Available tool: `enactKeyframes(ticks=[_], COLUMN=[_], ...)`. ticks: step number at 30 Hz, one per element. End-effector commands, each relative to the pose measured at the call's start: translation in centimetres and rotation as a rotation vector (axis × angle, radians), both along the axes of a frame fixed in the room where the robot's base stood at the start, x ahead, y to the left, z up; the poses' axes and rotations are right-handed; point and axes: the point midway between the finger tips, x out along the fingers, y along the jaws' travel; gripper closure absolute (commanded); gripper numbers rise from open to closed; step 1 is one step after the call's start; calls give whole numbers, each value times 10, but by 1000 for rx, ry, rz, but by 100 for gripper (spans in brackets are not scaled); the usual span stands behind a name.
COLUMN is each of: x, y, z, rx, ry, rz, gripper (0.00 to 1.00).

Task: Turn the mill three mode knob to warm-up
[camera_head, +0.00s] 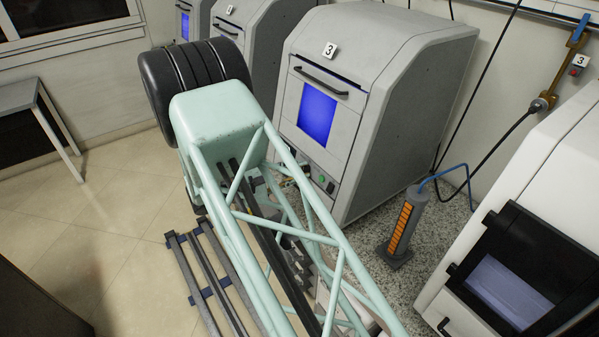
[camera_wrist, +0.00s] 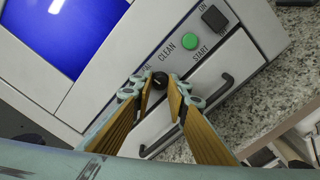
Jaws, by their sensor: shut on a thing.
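Mill three is the grey machine (camera_head: 405,95) with a number 3 plate and a blue screen (camera_head: 317,112). Its mode knob (camera_wrist: 160,81) is small, black and round, on the front panel below the screen. My gripper (camera_wrist: 161,82) is shut on the mode knob, one fingertip on each side. The word CLEAN is printed beside the knob. Another label ending in AL is partly covered by a finger. I cannot make out the knob's pointer or a warm-up mark. In the head view, my arm hides the knob and most of my gripper.
A green START button (camera_wrist: 190,40) and a black ON switch (camera_wrist: 214,18) sit close by on the panel. A drawer handle (camera_wrist: 212,92) lies below. An orange-marked cylinder (camera_head: 402,225) and a white machine (camera_head: 545,220) stand to the right on the speckled counter.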

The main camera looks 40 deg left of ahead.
Motion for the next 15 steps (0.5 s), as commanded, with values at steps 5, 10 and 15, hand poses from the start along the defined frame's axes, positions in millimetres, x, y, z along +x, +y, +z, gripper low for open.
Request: enactKeyframes(ticks=[5,10,15], x=[0,0,0], y=[0,0,0], z=[0,0,1], rx=[-128,-252,-376], ry=[41,79,118], rz=[29,58,87], gripper=[95,95,95])
